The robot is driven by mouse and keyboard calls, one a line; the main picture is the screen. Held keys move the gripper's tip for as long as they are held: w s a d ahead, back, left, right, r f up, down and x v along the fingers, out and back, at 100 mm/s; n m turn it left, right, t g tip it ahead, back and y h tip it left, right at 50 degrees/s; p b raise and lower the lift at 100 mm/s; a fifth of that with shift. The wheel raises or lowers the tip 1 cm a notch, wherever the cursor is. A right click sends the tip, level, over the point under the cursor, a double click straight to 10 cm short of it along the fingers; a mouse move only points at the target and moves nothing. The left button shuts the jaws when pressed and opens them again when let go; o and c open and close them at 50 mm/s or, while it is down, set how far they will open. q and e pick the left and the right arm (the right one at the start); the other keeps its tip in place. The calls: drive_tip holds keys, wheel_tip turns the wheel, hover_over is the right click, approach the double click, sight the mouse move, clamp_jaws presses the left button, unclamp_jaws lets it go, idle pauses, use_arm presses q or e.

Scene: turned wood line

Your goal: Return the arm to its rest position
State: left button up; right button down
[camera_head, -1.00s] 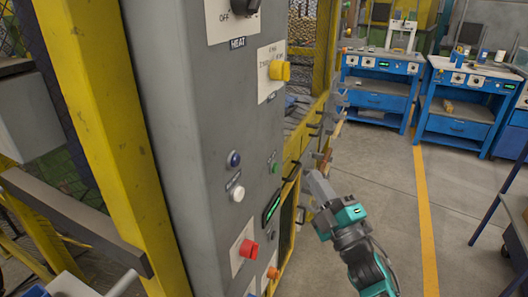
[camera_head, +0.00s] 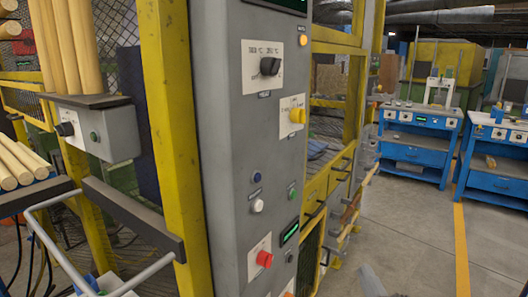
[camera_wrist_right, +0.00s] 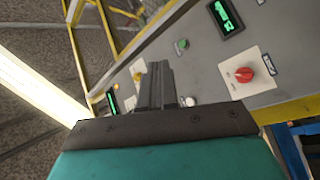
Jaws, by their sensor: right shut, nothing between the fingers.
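My right gripper shows in the right wrist view (camera_wrist_right: 160,85). Its dark fingers are together with nothing between them, in front of a grey control panel. In the head view only a grey tip, which looks like the end of my right gripper (camera_head: 371,281), shows at the bottom edge; the rest of the right arm is out of the picture. It is to the right of the panel's base and apart from it. My left gripper is not in view.
A tall grey control cabinet (camera_head: 226,150) with knobs and buttons stands at the centre, beside a yellow post (camera_head: 170,110). In the right wrist view the panel (camera_wrist_right: 215,60) is close behind the fingers. Blue workbenches (camera_head: 418,140) stand back right. Open floor (camera_head: 405,220) lies between.

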drive_tip(key=s+a+f+m+g+h, duration=0.1)
drive_tip(key=s+a+f+m+g, duration=0.2)
drive_tip(key=s+f+m+g, duration=0.6)
drive_tip(key=s+f+m, duration=0.1)
drive_tip(key=s+f, duration=0.8)
drive_tip(key=f, duration=0.2)
drive_tip(key=shift+s+m+g, duration=0.25)
drive_tip(key=shift+m+g, duration=0.05)
drive_tip(key=shift+g, duration=0.1)
drive_tip(key=c, duration=1.8)
unclamp_jaws()
drive_tip(key=shift+a+h, duration=0.1)
drive_tip(key=shift+h, duration=0.2)
